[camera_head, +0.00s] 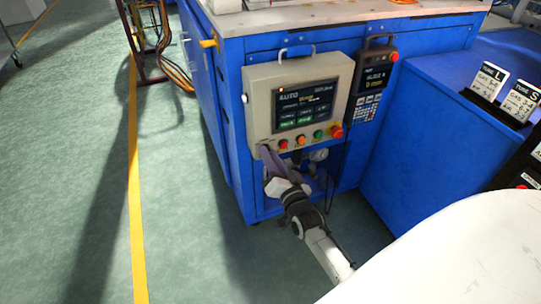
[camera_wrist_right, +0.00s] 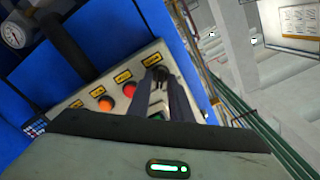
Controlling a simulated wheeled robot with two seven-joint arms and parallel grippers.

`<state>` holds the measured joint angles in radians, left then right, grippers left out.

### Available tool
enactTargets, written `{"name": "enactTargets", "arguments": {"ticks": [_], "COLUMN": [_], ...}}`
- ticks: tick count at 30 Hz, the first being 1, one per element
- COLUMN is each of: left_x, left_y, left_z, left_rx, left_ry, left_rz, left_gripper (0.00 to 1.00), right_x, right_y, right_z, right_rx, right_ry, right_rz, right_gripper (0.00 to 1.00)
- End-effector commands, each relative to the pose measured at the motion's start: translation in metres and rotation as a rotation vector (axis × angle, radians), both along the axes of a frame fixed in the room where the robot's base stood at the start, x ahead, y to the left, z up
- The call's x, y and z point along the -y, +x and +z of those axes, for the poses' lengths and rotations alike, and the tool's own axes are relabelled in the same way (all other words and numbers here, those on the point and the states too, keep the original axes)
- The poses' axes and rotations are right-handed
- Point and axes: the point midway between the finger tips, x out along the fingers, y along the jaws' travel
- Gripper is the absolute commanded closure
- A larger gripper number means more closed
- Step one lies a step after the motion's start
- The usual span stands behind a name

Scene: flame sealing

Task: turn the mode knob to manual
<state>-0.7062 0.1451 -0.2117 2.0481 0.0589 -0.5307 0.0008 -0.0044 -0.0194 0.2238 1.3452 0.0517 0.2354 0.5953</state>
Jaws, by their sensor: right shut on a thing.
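The grey control box (camera_head: 258,80) hangs on the front of the blue cabinet, with a screen (camera_head: 302,106) that reads AUTO. The black mode knob (camera_wrist_right: 161,73) shows in the right wrist view, at the end of the button row, between my finger tips. My right gripper (camera_head: 266,152) reaches up to the lower left corner of the box and hides the knob in the head view. In the wrist view its two fingers (camera_wrist_right: 161,84) are shut on the knob. The knob's pointer direction cannot be made out. My left gripper is not in view.
Red, orange and green buttons (camera_head: 318,134) and a red mushroom button (camera_head: 336,132) sit right of the gripper. A handheld pendant (camera_head: 373,79) hangs to the right, its cable running down. A gauge (camera_wrist_right: 14,35) shows in the wrist view. Open floor lies left.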

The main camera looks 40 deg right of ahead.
Motion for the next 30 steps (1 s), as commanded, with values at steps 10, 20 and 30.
{"name": "enactTargets", "arguments": {"ticks": [10, 20, 30], "left_x": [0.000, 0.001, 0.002], "left_y": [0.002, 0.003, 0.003], "left_z": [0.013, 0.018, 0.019], "left_rx": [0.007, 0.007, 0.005], "left_ry": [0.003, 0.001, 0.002], "left_rz": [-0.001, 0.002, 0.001], "left_gripper": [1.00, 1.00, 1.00], "right_x": [-0.001, -0.002, -0.002], "right_y": [0.000, 0.000, 0.000], "right_z": [0.001, 0.000, 0.000], "right_rx": [-0.069, -0.125, -0.154], "right_ry": [-0.275, -0.509, -0.629], "right_rz": [-0.001, 0.001, 0.001], "right_gripper": [1.00, 1.00, 1.00]}}
